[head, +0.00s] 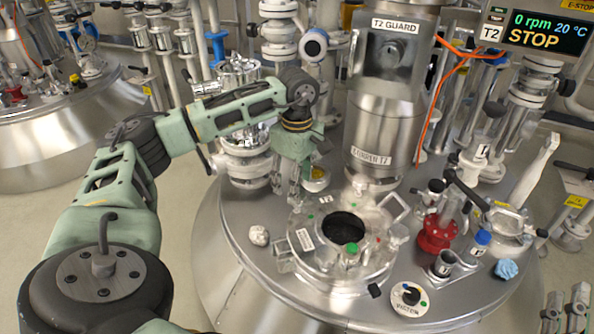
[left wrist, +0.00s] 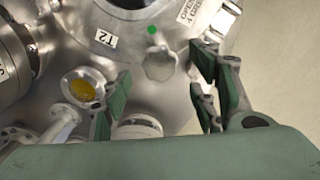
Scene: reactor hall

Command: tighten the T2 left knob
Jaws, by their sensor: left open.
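The T2 left knob (left wrist: 159,63) is a pale grey lobed hand knob beside a green dot on the T2 manhole rim. In the left wrist view it stands between and beyond the fingertips of my left gripper (left wrist: 160,92), touching neither finger. My left gripper is open and empty. In the head view my left gripper (head: 302,192) points down over the left back part of the manhole ring (head: 300,240) and hides the knob. Grey finger-like parts at the bottom right look like my right gripper (head: 565,312); their opening is unclear.
The dark manhole opening (head: 343,228) lies right of my left gripper. A sight glass with yellow inside (left wrist: 83,90) is close to the left finger. The large T2 column (head: 385,125) stands behind. A red valve (head: 437,235) and blue-capped bottle (head: 481,241) stand right.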

